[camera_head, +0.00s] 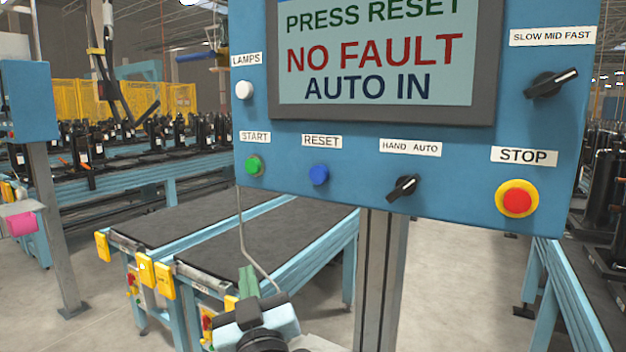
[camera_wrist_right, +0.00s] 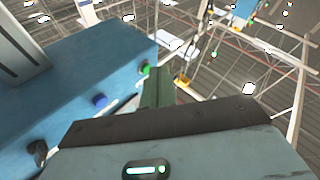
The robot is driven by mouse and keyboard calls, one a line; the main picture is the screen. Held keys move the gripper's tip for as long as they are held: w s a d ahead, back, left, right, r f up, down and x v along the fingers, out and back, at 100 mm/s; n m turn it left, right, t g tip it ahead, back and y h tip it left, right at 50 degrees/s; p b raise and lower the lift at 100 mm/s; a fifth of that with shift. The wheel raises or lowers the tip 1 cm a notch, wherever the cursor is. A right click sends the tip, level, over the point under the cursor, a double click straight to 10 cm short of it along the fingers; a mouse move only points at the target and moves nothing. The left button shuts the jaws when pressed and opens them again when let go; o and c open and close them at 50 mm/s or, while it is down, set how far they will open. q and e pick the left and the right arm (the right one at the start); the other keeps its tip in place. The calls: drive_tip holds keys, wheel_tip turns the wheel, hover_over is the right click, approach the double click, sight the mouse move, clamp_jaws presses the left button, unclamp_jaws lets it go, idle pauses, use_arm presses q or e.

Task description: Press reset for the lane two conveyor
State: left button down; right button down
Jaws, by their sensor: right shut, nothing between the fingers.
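The blue control panel (camera_head: 450,165) fills the upper right of the head view. Its blue reset button (camera_head: 319,174) sits under the RESET label, between the green start button (camera_head: 254,165) and the black HAND/AUTO selector (camera_head: 402,187). The screen (camera_head: 375,60) reads PRESS RESET, NO FAULT, AUTO IN. My right gripper (camera_head: 248,272) is shut and empty, below the panel and apart from the buttons. In the right wrist view its green fingers (camera_wrist_right: 158,88) show beside the blue button (camera_wrist_right: 100,100) and the green button (camera_wrist_right: 146,69). My left gripper is out of view.
A yellow-ringed red stop button (camera_head: 517,199), a white lamp (camera_head: 244,90) and a speed selector (camera_head: 552,83) are also on the panel. A grey post (camera_head: 380,280) stands under it. Conveyors (camera_head: 205,215) lie behind. Free air surrounds the gripper below the panel.

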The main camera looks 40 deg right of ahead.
drive_tip(key=s+d+r+m+h, duration=0.1)
drive_tip(key=s+r+m+h, duration=0.1)
drive_tip(key=r, duration=0.5)
drive_tip(key=s+d+r+m+h, duration=0.1)
drive_tip(key=s+r+m+h, duration=0.2)
drive_tip(key=r+h, duration=0.3)
drive_tip(key=shift+s+r+m, duration=0.15)
drive_tip(key=shift+r+m, duration=0.55)
drive_tip(key=shift+m, duration=0.1)
approach(312, 168)
drive_tip(key=shift+a+r+x, duration=0.1)
drive_tip(key=shift+a+x, duration=0.05)
drive_tip(key=shift+x, duration=0.7)
drive_tip(key=shift+a+r+x, duration=0.15)
drive_tip(key=shift+a+x, duration=0.05)
drive_tip(key=shift+x, duration=0.65)
drive_tip(key=shift+a+r+x, duration=0.1)
drive_tip(key=shift+a+x, duration=0.05)
drive_tip(key=shift+x, duration=0.7)
drive_tip(key=shift+d, duration=0.1)
drive_tip(key=shift+w+d, duration=0.25)
drive_tip(key=shift+d, duration=0.05)
drive_tip(key=shift+w+d+b, duration=0.15)
drive_tip(key=shift+d+b, duration=0.15)
drive_tip(key=shift+d, duration=0.2)
drive_tip(key=shift+a, duration=0.15)
drive_tip(key=shift+s+a, duration=0.35)
drive_tip(key=shift+a, duration=0.4)
